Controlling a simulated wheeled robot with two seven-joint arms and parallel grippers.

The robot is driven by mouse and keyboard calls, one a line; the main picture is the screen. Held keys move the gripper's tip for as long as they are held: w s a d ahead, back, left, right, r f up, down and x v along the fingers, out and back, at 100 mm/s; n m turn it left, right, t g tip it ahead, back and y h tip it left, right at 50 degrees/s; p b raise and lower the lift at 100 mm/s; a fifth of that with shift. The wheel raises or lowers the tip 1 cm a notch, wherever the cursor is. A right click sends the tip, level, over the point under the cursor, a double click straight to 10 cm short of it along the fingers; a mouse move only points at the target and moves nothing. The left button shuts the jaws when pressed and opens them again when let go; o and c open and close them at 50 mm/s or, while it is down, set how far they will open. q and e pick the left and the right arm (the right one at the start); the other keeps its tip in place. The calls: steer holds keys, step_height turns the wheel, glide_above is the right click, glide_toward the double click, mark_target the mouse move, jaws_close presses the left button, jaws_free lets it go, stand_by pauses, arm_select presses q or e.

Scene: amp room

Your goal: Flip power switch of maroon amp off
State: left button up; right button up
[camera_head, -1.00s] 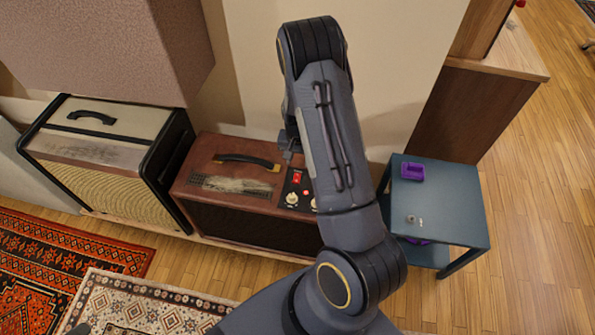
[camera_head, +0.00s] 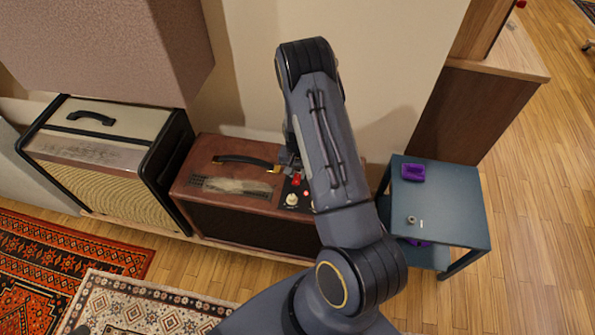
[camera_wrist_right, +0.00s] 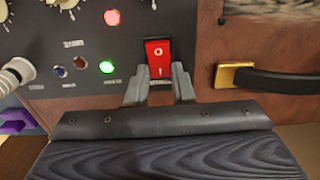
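The maroon amp (camera_head: 262,222) stands against the wall, left of my right arm in the head view. Its red power switch (camera_wrist_right: 158,58) sits on a black panel and is marked O and I. A red lamp and a green lamp on the panel are lit. My right gripper (camera_wrist_right: 159,90) is open, with its two fingers apart on either side of the switch's I end. I cannot tell whether they touch it. In the head view the right gripper (camera_head: 288,160) is at the panel, partly hidden by my arm. My left gripper does not show clearly.
A cream amp (camera_head: 140,118) stands left of the maroon one. A blue-grey side table (camera_head: 455,215) with a purple object (camera_head: 412,172) stands to the right. A large box-like panel (camera_head: 105,50) is at upper left. Patterned rugs lie on the wooden floor in front.

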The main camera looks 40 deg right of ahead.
mark_target(296, 182)
jaws_close()
steer(key=shift+s+a+f+t+h+b, duration=0.1)
steer(key=shift+s+a+t+h+b, duration=0.2)
steer(key=shift+t+h+b, duration=0.5)
steer(key=shift+h, duration=0.4)
steer(key=o, duration=0.7)
jaws_free()
steer(key=shift+r, duration=0.2)
steer(key=p+v, duration=0.1)
steer(key=v, duration=0.6)
steer(key=shift+s+r, duration=0.1)
steer(key=shift+r, duration=0.25)
